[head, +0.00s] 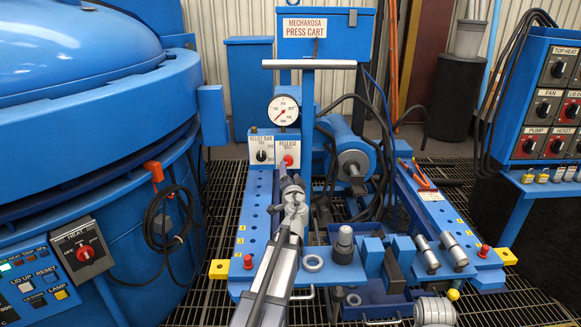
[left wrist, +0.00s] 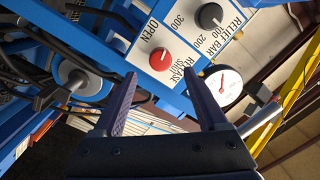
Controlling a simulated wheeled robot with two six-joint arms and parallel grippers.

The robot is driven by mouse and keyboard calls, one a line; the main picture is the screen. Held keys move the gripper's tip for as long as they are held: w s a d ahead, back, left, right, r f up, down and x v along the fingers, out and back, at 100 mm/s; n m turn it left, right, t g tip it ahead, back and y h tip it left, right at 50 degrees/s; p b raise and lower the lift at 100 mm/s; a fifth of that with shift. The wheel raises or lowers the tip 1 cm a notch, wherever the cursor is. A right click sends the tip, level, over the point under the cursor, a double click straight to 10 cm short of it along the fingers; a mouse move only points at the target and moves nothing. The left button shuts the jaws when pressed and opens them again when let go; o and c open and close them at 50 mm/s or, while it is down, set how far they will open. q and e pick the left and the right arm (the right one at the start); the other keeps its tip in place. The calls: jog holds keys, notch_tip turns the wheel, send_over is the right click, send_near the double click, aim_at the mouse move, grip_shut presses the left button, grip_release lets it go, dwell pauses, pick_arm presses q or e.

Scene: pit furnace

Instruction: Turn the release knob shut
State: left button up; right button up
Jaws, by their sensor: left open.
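The red release knob (head: 289,160) is on the small white panel below the gauge on the press cart. In the left wrist view the red knob (left wrist: 159,60) has OPEN lettered on one side and SHUT on another; I cannot make out which way it points. My left gripper (left wrist: 160,78) is open and empty, with its two fingertips on either side of the knob's line and the knob seen just beyond them. I cannot tell whether they touch it. In the head view the left gripper (head: 289,176) is just below the knob, partly hidden by its own wrist.
The black relief knob (head: 261,155) sits close beside the red one. The pressure gauge (head: 284,110) is above the panel. A blue cylinder (head: 350,160) with hoses stands to the right. The blue furnace (head: 90,130) fills the left side.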

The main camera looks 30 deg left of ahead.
aim_at(288, 162)
pick_arm(q)
jog(key=x, duration=0.8)
jog(key=shift+s, duration=0.1)
grip_shut()
dwell(0.4)
